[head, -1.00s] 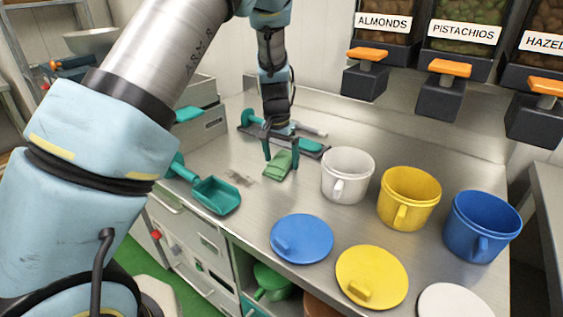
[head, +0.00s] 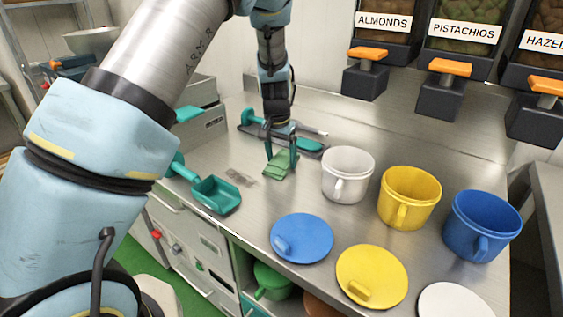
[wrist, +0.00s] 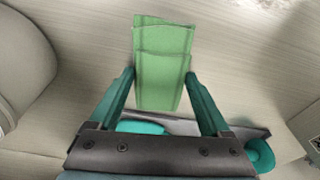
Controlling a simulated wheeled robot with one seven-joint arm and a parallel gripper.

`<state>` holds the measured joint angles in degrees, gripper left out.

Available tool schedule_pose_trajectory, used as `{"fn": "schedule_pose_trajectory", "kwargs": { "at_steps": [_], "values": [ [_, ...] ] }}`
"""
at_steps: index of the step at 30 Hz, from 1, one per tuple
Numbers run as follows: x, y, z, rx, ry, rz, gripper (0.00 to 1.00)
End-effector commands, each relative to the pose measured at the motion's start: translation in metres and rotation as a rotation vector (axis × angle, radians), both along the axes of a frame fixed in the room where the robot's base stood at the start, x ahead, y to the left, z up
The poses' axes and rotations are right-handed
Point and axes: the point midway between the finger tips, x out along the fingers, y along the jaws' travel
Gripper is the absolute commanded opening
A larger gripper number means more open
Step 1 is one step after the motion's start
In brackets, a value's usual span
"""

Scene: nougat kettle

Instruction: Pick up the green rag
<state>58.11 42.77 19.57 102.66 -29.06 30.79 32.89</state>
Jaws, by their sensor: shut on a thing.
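The green rag (head: 278,169) is a folded cloth on the steel worktop, left of the white mug. My gripper (head: 281,157) reaches down over it with its teal fingers on either side. In the wrist view the rag (wrist: 163,52) lies between the fingertips, and my gripper (wrist: 160,76) is shut on its sides. The rag appears to be still at worktop level; its underside is hidden.
A white mug (head: 346,180) stands close on the right, then a yellow mug (head: 418,207) and a blue mug (head: 487,227). A teal scoop (head: 216,194) lies left. Lids, including a blue one (head: 309,239), lie in front.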

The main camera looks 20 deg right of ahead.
Motion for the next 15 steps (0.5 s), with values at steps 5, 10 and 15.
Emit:
{"fn": "schedule_pose_trajectory", "kwargs": {
  "at_steps": [5,10,15],
  "values": [
    [0.001,-0.001,0.011,-0.003,-0.003,-0.001,0.27],
    [0.001,-0.001,0.042,-0.005,-0.004,-0.002,0.27],
    [0.0,-0.001,0.074,-0.003,-0.003,-0.001,0.27]
  ]
}}
